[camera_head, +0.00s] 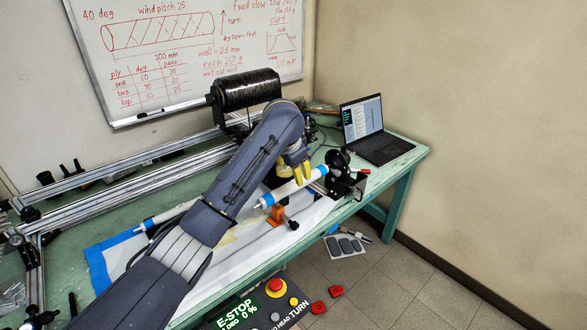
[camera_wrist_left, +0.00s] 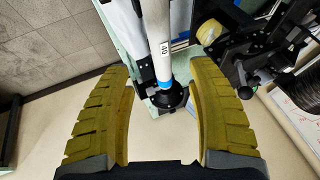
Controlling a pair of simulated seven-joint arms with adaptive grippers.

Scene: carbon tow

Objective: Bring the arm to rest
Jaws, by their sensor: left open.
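My left arm reaches from the lower left across the green table (camera_head: 412,152). My left gripper (camera_head: 297,178) has yellow fingers and is just above or beside a white tube (camera_head: 291,189) with blue ends. In the left wrist view the two ribbed yellow fingers (camera_wrist_left: 160,115) stand wide apart. The white tube (camera_wrist_left: 158,35) shows between and beyond them, with a small "40" label and a blue band, running into a black holder (camera_wrist_left: 172,98). Nothing is visible between the fingertips as held. My right gripper is not in view.
A black spool (camera_head: 248,90) stands behind my arm. A laptop (camera_head: 372,130) is at the table's right end. An orange stand (camera_head: 277,214) is under the tube. A red E-stop button (camera_head: 275,286) is at the front. Metal rails (camera_head: 120,173) run along the left. Floor at right is mostly clear.

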